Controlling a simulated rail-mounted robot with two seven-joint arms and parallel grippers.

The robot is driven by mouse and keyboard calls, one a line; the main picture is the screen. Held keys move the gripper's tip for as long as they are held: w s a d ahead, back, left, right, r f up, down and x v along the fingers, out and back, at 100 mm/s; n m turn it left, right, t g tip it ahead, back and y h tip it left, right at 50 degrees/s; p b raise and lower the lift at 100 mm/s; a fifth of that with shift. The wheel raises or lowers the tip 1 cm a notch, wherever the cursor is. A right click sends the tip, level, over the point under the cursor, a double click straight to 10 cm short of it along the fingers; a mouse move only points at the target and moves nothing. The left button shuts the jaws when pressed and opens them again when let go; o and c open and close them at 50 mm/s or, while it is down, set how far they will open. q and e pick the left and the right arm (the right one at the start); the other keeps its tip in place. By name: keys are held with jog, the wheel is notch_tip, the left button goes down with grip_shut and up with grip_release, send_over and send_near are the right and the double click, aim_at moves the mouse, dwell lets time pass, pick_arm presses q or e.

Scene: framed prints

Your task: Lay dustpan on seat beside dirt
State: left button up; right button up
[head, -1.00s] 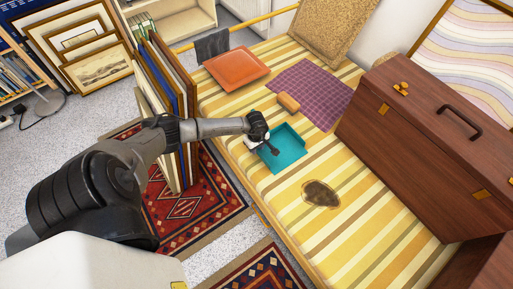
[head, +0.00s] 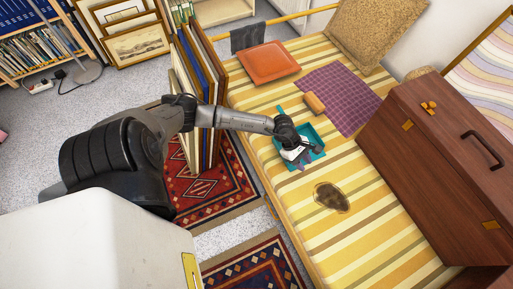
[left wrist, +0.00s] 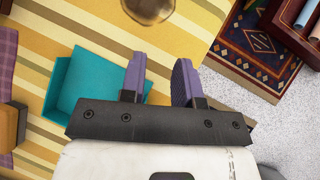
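The teal dustpan (head: 318,132) lies on the yellow striped seat (head: 385,235). The brown dirt patch (head: 331,197) is on the seat nearer the front, apart from the dustpan. My left gripper (head: 303,162) is low over the near-left part of the dustpan and hides part of it. In the left wrist view its two purple fingers (left wrist: 158,85) are apart, with only striped cloth showing between them. The dustpan (left wrist: 85,88) is beside the left-hand finger there; I cannot tell if they touch. The dirt (left wrist: 148,9) is at the top edge. My right gripper is not in view.
A tan block (head: 314,103) sits by the purple checked cloth (head: 340,97). An orange cushion or tray (head: 270,62) lies farther back. A large brown case (head: 435,150) stands on the right. Upright frames (head: 200,90) lean left of the seat, beneath my left arm.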

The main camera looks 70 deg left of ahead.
pick_arm(q)
jog(key=d+r+n+t+h, duration=0.4)
jog(key=d+r+n+t, duration=0.25)
jog(key=d, duration=0.35)
notch_tip(320, 180, up, 7)
jog(key=a+n+t+y, duration=0.1)
jog(key=n+t+y, duration=0.6)
jog(key=n, duration=1.1)
jog(key=s+a+f+n+g+y, duration=0.2)
jog(key=s+n+g+y, duration=0.15)
jog(key=n, duration=0.45)
jog(key=s+a+f+n+g+y, duration=0.2)
jog(key=s+n+y, duration=0.15)
jog(key=n, duration=0.35)
jog(key=s+d+f+n+g+h, duration=0.1)
jog(key=s+d+n+g, duration=0.1)
jog(key=s+n+g, duration=0.2)
jog(key=s+d+f+n+g+h, duration=0.2)
jog(key=s+d+n+g, duration=0.1)
jog(key=s, duration=0.8)
jog(key=shift+n+g, duration=0.45)
jog(key=shift+g, duration=0.35)
